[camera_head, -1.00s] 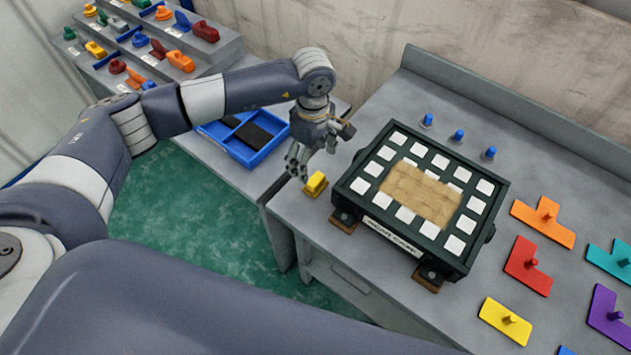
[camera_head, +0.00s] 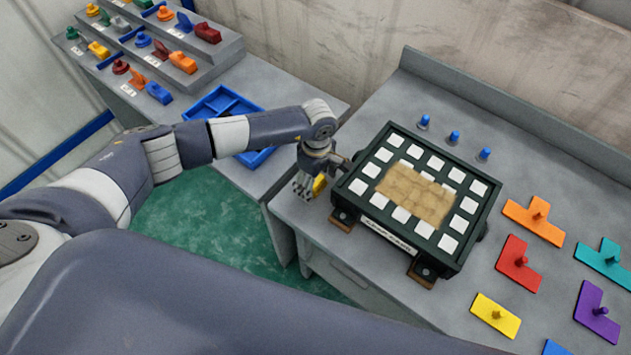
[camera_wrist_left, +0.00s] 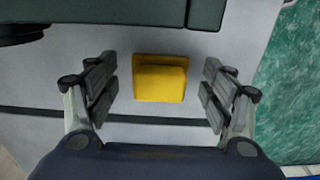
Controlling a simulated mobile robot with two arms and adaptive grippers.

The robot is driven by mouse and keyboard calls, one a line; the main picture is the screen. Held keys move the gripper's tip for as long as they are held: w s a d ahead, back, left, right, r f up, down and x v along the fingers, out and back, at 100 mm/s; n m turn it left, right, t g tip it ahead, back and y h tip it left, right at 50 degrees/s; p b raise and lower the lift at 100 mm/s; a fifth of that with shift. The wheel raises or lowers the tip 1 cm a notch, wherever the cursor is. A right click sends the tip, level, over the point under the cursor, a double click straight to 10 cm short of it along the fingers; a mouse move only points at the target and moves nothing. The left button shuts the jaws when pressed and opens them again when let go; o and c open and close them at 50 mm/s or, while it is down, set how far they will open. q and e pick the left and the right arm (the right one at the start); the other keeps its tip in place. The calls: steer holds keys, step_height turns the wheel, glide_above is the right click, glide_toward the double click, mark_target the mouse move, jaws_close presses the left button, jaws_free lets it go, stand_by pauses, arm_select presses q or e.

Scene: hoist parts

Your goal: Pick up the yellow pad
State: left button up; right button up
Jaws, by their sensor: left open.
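The yellow pad (camera_wrist_left: 161,78) is a small block on a flat base, lying on the grey table. In the left wrist view it sits between the two open fingers of my left gripper (camera_wrist_left: 160,92), with a gap on each side. In the head view the yellow pad (camera_head: 319,185) is partly hidden behind my left gripper (camera_head: 303,189), which points down over it at the table's left end. My right gripper is not in view.
A dark green box (camera_head: 372,221) with white squares stands close to the right of the pad. Flat coloured pieces, such as an orange one (camera_head: 533,219), lie farther right. A blue tray (camera_head: 263,157) sits on the left table, before stepped shelves (camera_head: 222,50) of small parts.

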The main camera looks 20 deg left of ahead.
mark_target(316, 182)
arm_select(q)
steer(key=c, duration=1.1)
steer(key=shift+r, duration=0.1)
steer(key=shift+r+b, duration=0.5)
steer(key=shift+s+r+b, duration=0.2)
steer(key=shift+r+b, duration=0.2)
steer(key=shift+r, duration=0.15)
steer(key=shift+s+r+b, duration=0.2)
steer(key=shift+r+b, duration=0.15)
steer(key=shift+r, duration=0.15)
steer(key=s+b, duration=0.1)
steer(key=s, duration=0.4)
steer(key=s+r+b, duration=0.1)
steer(key=s+b, duration=0.1)
steer(key=s, duration=0.3)
steer(key=s+d+b, duration=0.1)
steer(key=s, duration=0.4)
steer(key=shift+s+r, duration=0.1)
steer(key=shift+r, duration=0.25)
